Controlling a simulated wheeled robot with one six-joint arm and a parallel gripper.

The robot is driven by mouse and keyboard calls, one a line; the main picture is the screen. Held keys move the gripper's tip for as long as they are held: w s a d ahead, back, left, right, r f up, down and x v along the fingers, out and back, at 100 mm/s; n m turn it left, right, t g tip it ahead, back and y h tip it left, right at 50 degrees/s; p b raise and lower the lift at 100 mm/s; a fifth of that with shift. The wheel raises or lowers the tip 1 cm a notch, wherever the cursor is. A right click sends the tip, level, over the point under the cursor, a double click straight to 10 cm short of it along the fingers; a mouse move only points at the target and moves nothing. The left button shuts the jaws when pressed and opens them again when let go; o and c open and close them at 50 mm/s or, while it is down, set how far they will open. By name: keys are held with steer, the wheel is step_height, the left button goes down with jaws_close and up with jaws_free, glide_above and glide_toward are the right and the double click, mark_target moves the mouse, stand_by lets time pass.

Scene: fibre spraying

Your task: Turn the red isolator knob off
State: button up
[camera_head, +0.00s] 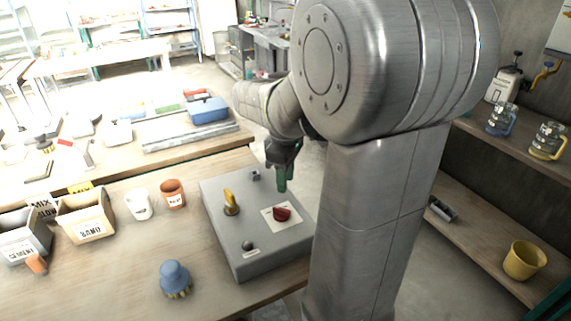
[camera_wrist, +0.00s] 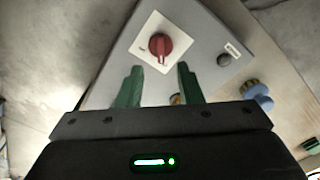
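The red isolator knob (camera_head: 282,214) sits on a pale square plate (camera_head: 270,222) on the grey control box (camera_head: 230,262). In the wrist view the red knob (camera_wrist: 160,46) is on its white plate (camera_wrist: 148,30), ahead of my fingertips. My gripper (camera_wrist: 158,72) has two green fingers standing well apart, with nothing between them. In the head view my gripper (camera_head: 282,188) hangs above the box, just behind the knob. The fingers appear apart from the knob. The knob's exact turn setting is hard to read.
A yellow lever (camera_head: 231,201) and a black button (camera_head: 248,246) share the box top. A terracotta pot (camera_head: 173,194), a white pot (camera_head: 138,204) and labelled boxes (camera_head: 87,220) stand to the left.

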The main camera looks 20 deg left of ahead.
mark_target(285, 210)
steer(key=shift+r, duration=2)
step_height(285, 210, down, 14)
steer(key=shift+f, duration=0.1)
steer(key=shift+m, duration=0.3)
